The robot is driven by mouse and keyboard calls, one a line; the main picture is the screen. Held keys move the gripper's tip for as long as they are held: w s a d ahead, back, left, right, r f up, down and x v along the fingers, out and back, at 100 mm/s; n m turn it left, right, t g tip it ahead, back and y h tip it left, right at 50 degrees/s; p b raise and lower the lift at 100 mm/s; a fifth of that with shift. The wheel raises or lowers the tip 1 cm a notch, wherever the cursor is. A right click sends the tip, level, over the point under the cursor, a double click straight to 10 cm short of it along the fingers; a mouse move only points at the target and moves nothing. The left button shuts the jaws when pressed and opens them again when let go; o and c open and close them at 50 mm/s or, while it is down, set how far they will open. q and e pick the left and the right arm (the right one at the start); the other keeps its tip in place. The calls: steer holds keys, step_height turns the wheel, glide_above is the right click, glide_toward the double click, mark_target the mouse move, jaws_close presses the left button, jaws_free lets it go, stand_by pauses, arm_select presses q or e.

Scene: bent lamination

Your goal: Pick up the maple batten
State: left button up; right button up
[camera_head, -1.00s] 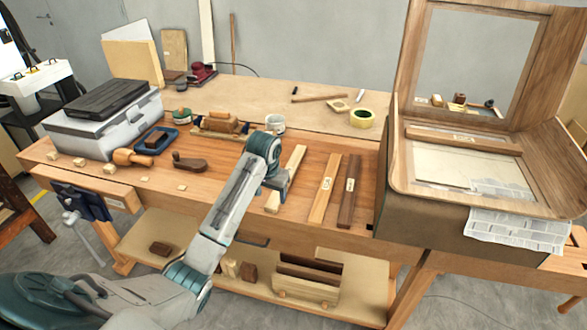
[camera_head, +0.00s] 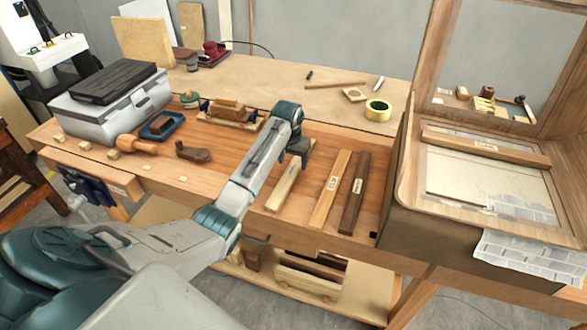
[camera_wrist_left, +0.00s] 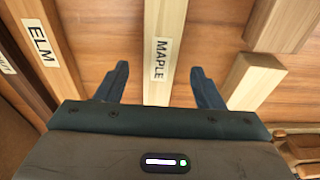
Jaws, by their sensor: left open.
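The maple batten (camera_head: 285,187) is a pale, narrow strip lying on the workbench, left-most of three battens. My left gripper (camera_head: 299,152) is over its far part and hides some of it. In the left wrist view the maple batten (camera_wrist_left: 158,78) with its MAPLE label runs between the open fingers (camera_wrist_left: 160,72), with a gap on each side. The fingers hold nothing; their height above the bench is hard to tell. The elm batten (camera_head: 331,189) lies to its right, and shows labelled ELM in the wrist view (camera_wrist_left: 42,45). My right gripper is not in view.
A dark batten (camera_head: 354,194) lies right of the elm one. The large wooden form (camera_head: 400,220) stands at the bench's right. Two pale wood pieces (camera_wrist_left: 285,24) (camera_wrist_left: 254,82) lie near the right finger.

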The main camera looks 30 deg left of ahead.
mark_target(293, 169)
arm_select(q)
step_height(293, 169, down, 2)
steer(key=shift+p, duration=0.3)
steer(key=shift+f, duration=0.35)
steer(key=shift+w+f, duration=0.1)
steer(key=shift+f, duration=0.05)
steer(key=shift+c, duration=0.2)
steer(key=c, duration=1.1)
steer(key=shift+c, duration=0.2)
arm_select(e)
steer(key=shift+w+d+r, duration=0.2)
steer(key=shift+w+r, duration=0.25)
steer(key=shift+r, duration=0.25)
